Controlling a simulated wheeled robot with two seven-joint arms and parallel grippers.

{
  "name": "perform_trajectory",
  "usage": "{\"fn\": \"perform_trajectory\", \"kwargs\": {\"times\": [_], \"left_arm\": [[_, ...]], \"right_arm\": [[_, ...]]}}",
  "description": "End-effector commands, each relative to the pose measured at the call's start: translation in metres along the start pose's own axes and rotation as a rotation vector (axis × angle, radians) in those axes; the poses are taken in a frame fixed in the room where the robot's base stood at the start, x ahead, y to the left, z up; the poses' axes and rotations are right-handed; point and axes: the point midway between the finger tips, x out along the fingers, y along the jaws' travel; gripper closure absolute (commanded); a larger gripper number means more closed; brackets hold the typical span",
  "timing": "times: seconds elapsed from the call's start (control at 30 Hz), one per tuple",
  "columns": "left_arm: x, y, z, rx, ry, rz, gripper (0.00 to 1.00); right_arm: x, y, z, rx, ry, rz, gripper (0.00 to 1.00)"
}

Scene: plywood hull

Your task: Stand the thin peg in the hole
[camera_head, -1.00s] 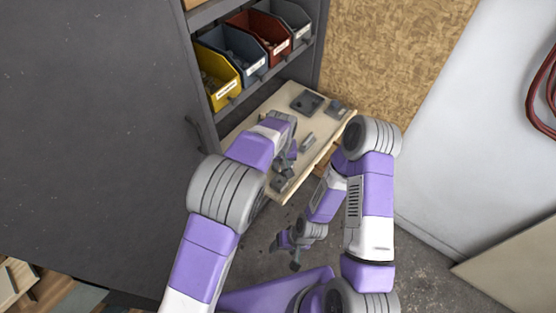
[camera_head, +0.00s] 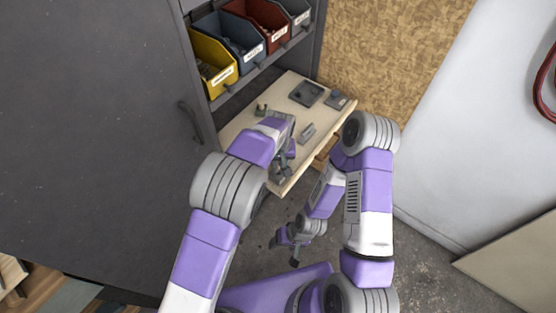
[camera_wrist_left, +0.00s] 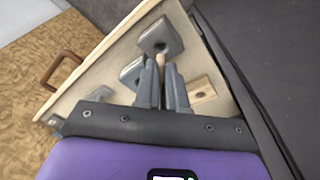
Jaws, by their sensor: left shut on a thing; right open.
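My left gripper (camera_wrist_left: 165,82) is shut on the thin peg (camera_wrist_left: 161,60), a pale wooden rod whose end shows beyond the fingertips in the left wrist view. The peg's end overlaps the lower edge of a grey square block (camera_wrist_left: 158,36) with a dark round hole. I cannot tell whether it touches the block. In the head view my left gripper (camera_head: 285,165) is low over the near end of the pale worktop (camera_head: 240,132), and the peg cannot be made out. My right gripper (camera_head: 290,243) is open and empty, away from the worktop, over the floor.
Another grey block (camera_wrist_left: 131,72) and a wooden block with a dark hole (camera_wrist_left: 203,91) flank the fingers. A dark plate (camera_head: 306,93) and small grey pieces lie farther back. Shelf bins (camera_head: 213,67) stand above the worktop, beside a grey cabinet door (camera_head: 90,130).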

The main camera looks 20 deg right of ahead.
Motion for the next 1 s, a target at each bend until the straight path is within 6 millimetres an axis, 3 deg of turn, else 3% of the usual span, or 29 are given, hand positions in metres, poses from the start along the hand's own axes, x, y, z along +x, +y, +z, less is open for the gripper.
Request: {"fn": "perform_trajectory", "kwargs": {"times": [0.6,1.0], "left_arm": [[0.032,0.000,0.004,0.000,-0.002,-0.001,1.00],[0.034,0.000,0.004,-0.001,0.001,0.000,1.00]], "right_arm": [[0.021,0.008,-0.001,0.000,0.000,0.000,0.33],[0.022,0.008,-0.001,0.000,0.000,0.000,0.33]]}}
